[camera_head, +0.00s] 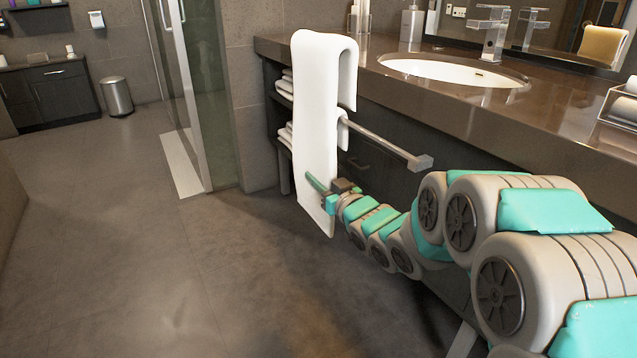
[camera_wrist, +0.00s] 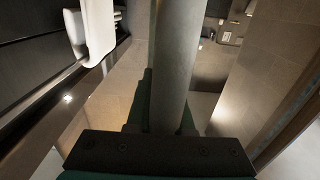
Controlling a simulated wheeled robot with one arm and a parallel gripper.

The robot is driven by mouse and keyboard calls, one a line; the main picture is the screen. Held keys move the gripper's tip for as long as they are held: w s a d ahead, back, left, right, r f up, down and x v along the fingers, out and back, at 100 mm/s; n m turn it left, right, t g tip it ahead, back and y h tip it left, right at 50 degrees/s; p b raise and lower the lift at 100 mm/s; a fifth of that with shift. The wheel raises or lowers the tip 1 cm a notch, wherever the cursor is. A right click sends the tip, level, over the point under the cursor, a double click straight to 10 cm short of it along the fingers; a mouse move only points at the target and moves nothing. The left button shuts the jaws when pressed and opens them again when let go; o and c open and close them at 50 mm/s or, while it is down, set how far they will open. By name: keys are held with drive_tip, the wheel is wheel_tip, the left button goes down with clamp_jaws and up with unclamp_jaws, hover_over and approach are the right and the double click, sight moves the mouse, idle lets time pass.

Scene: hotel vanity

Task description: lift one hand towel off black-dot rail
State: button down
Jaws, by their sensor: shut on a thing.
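My gripper (camera_head: 325,196) is shut on the lower part of a white hand towel (camera_head: 315,100). The towel stays folded over at the top, with a long front side and a short back flap. Its fold is well above the metal rail (camera_head: 385,140) and the counter top. In the wrist view the held towel (camera_wrist: 175,60) is a grey upright band between my fingers. A second white towel (camera_head: 343,132) hangs on the rail behind the held one, mostly hidden. A white towel on the rail also shows in the wrist view (camera_wrist: 97,30). I cannot make out a black dot.
The brown vanity counter (camera_head: 480,105) with a sink (camera_head: 450,70) and faucet (camera_head: 490,30) is at the right. A shelf with folded towels (camera_head: 285,85) is behind the held towel. A glass shower door (camera_head: 190,80) stands further back. The floor at left is clear.

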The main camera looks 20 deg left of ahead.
sight(312, 144)
drive_tip(key=shift+r+p, duration=1.95)
drive_tip(key=shift+r, duration=2.45)
drive_tip(key=shift+s+a+f+b, duration=0.15)
drive_tip(key=shift+s+a+b, duration=0.15)
drive_tip(key=shift+b, duration=0.1)
drive_tip(key=shift+s+a+f+b, duration=0.1)
drive_tip(key=shift+s+a+b, duration=0.6)
drive_tip(key=shift+s, duration=0.15)
drive_tip(key=s+a+b, duration=0.6)
drive_tip(key=s+a, duration=0.1)
drive_tip(key=s, duration=0.1)
drive_tip(key=shift+s, duration=0.15)
